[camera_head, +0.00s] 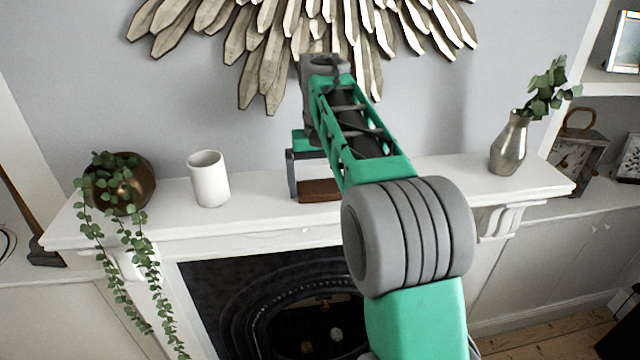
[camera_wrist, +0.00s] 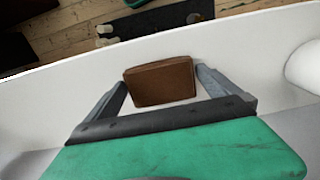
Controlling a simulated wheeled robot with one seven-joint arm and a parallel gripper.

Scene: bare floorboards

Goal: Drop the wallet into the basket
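The brown wallet (camera_head: 320,190) lies on the white mantel shelf, partly hidden by my arm in the head view. In the wrist view the wallet (camera_wrist: 160,83) sits between the fingertips of my gripper (camera_wrist: 162,79). The fingers are spread wide, one at each side of the wallet, and I cannot tell whether they touch it. In the head view my gripper (camera_head: 308,182) points down at the shelf, with one grey finger just left of the wallet. I cannot make out a basket in either view.
On the mantel (camera_head: 265,186) stand a white cup (camera_head: 208,179) to the left, a trailing plant in a bronze pot (camera_head: 124,190) at the far left, and a metal vase (camera_head: 509,144) at the right. A spiky wall ornament (camera_head: 270,50) hangs close behind my arm.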

